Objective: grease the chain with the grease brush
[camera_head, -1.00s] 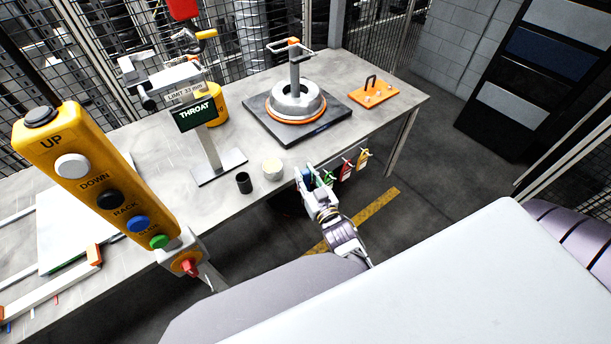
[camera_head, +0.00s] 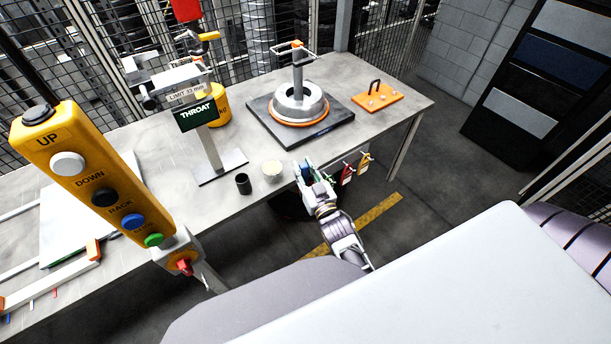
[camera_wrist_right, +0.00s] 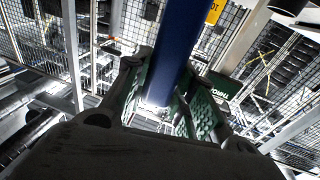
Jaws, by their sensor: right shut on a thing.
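My right gripper (camera_head: 307,172) is at the table's front edge, right of the cream-topped tin (camera_head: 272,171). It is shut on a blue shaft, apparently the handle of the grease brush (camera_head: 306,174). In the right wrist view the blue handle (camera_wrist_right: 171,45) runs up between the green-padded fingers (camera_wrist_right: 168,108). The brush's bristles cannot be made out. A small black cup (camera_head: 243,184) stands left of the tin. I cannot make out the chain in these views. My left gripper is not in view.
On the table (camera_head: 165,150) stand a THROAT display (camera_head: 198,115), a black plate with a ringed hub (camera_head: 298,108) and an orange plate (camera_head: 376,98). Coloured tags (camera_head: 355,167) hang at the front edge. A yellow button pendant (camera_head: 105,190) fills the left foreground. Mesh fencing stands behind.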

